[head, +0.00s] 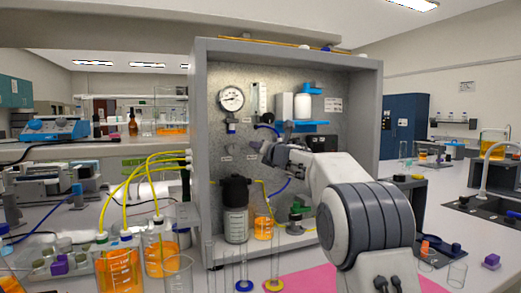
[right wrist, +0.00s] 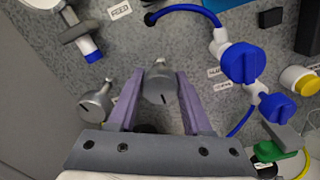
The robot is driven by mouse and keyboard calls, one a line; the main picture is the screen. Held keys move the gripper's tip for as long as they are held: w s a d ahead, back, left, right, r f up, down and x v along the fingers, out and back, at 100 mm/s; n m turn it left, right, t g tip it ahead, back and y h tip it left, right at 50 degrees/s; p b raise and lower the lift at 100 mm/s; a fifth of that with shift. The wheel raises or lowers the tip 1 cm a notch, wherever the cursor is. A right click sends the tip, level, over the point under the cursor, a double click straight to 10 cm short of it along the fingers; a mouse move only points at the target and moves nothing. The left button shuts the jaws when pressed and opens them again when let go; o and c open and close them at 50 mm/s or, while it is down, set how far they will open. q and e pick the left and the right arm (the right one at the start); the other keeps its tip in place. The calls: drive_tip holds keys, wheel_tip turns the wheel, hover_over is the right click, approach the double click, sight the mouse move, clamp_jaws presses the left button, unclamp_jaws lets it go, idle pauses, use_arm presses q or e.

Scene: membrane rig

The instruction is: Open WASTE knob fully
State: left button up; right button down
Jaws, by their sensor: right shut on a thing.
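In the right wrist view, my right gripper's two purple fingers (right wrist: 160,76) are around a grey metal knob (right wrist: 158,88) with a dark pointer line, and are shut on it. A second grey knob (right wrist: 97,104) with a dark line stands just left of the fingers. No readable WASTE label shows, so I cannot tell from lettering which knob is held. In the head view, my right gripper (head: 264,150) reaches in from the right to the speckled panel (head: 218,130) and hides the held knob. My left gripper is not in view.
Blue valves (right wrist: 242,63) and blue tubing (right wrist: 190,10) sit right of the fingers. A FEED label (right wrist: 120,10) is upper left. In the head view, a pressure gauge (head: 231,98) is above, and a black-capped bottle (head: 236,222) and orange-filled cylinder (head: 263,228) stand below my gripper.

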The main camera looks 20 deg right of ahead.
drive_tip(key=shift+f, duration=0.15)
drive_tip(key=shift+c, duration=1.6)
unclamp_jaws()
drive_tip(key=shift+s, duration=0.4)
drive_tip(key=s+b, duration=0.3)
drive_tip(key=s, duration=0.6)
drive_tip(key=shift+s+d, duration=0.15)
drive_tip(key=shift+s, duration=0.15)
